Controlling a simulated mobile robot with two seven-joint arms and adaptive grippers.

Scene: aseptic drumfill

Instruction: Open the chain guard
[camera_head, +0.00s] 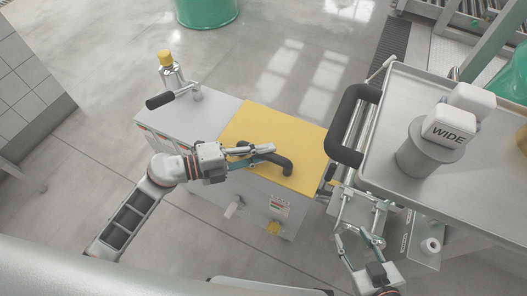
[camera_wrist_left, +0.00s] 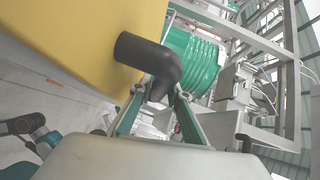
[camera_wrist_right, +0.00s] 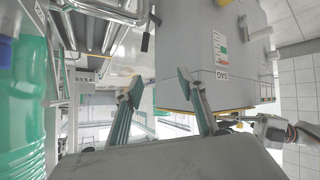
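The chain guard is the yellow cover (camera_head: 305,135) on top of a grey cabinet, lying flat and closed. It has a dark curved handle (camera_head: 287,167) on it. In the left wrist view the yellow cover (camera_wrist_left: 75,35) fills the upper left and the handle (camera_wrist_left: 140,50) bends down between the fingertips. My left gripper (camera_head: 268,152) is at the handle, its fingers closed in on both sides of the bar; the exact contact is partly hidden. My right gripper (camera_head: 357,240) is open and empty, low beside the steel frame; its spread fingers show in the right wrist view (camera_wrist_right: 158,85).
The grey cabinet (camera_head: 190,112) carries a dark lever and a yellow-capped part at its left. A steel tray table (camera_head: 470,185) with a dark loop handle (camera_head: 352,125) and a block marked WIDE (camera_head: 449,130) stands close on the right. A green drum (camera_head: 207,10) stands behind on open floor.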

